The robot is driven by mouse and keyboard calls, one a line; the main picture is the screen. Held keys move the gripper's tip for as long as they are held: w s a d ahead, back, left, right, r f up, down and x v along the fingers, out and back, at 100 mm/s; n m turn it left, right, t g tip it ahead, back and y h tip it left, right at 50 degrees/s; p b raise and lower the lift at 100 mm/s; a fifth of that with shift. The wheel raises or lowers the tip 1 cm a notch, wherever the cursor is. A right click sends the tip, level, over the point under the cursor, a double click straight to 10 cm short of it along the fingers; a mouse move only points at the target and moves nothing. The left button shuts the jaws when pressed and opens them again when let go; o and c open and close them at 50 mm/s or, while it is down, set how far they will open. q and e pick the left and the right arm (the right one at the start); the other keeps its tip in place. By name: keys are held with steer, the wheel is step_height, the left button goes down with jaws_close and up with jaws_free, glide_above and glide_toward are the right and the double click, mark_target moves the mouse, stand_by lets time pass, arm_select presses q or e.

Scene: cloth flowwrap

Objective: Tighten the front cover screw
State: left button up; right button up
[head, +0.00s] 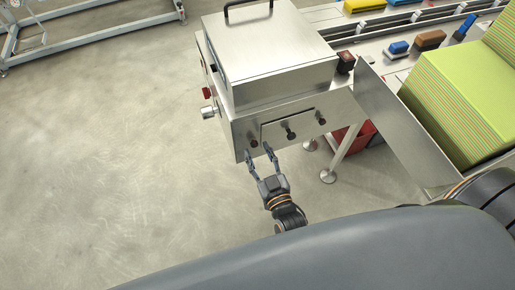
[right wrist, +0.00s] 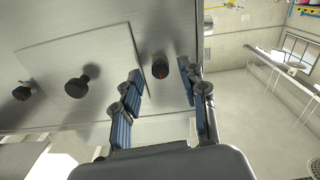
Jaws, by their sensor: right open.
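The front cover (head: 272,132) is a plain steel plate on the front of a steel machine housing (head: 270,45); it also shows in the right wrist view (right wrist: 105,50). A dark screw knob (head: 253,142) stands at its left end in the head view. In the right wrist view this knob (right wrist: 160,68) carries a small red mark. A larger central knob (head: 290,135) and another end knob (head: 321,121) also show. My right gripper (head: 259,153) is open, its fingers pointing at the marked knob, one to each side, apparently not touching it. My left gripper is out of view.
A red knob (head: 207,92) and a silver knob (head: 208,112) stick out from the machine's left side. A sheet-metal guard (head: 405,130) and a green striped stack (head: 470,95) are at the right. A red bin (head: 364,132) is underneath.

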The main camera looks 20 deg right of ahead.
steer(key=shift+w, duration=0.6)
jaws_close()
